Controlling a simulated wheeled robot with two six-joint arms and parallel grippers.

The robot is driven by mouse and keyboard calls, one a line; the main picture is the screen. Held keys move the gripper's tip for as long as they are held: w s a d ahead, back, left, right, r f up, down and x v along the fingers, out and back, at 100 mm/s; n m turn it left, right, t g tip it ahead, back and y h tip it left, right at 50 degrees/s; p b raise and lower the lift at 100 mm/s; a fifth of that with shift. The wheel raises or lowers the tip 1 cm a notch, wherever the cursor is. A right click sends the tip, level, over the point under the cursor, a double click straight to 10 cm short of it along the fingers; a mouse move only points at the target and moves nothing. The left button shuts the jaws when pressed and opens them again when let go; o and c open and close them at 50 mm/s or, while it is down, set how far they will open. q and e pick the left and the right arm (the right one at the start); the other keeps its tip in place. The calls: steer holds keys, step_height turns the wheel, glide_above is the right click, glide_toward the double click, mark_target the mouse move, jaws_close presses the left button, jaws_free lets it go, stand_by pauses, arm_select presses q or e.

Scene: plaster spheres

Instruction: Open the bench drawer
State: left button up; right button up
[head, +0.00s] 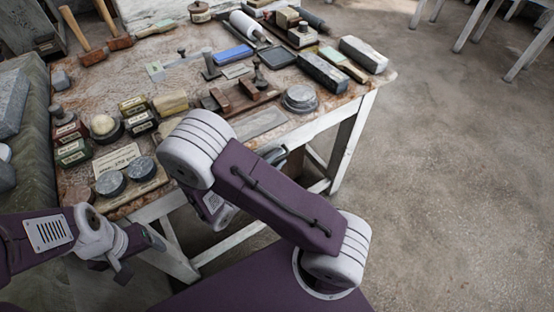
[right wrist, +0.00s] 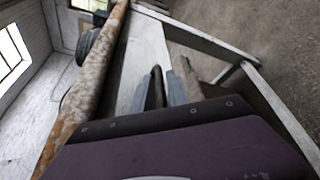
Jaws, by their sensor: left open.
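The bench (head: 262,124) has a worn brown top and a whitish frame. In the right wrist view its pale front (right wrist: 143,50) runs beside the brown top edge; I cannot make out the drawer's outline or a clear handle. My right gripper (head: 275,155) is at the bench's front edge, mostly hidden behind my right arm in the head view. In the right wrist view its fingers (right wrist: 158,90) point toward the pale front, with dark parts between them; whether they touch or hold anything is unclear. My left gripper (head: 135,254) is open and empty, low at the left, before the bench's near corner.
The benchtop is crowded with tins, jars, blocks and tools, including a round metal tin (head: 300,98) near the front edge and mallets (head: 118,42) at the back. A white bench leg (head: 348,145) stands at the right.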

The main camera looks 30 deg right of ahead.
jaws_close()
stand_by(1.4)
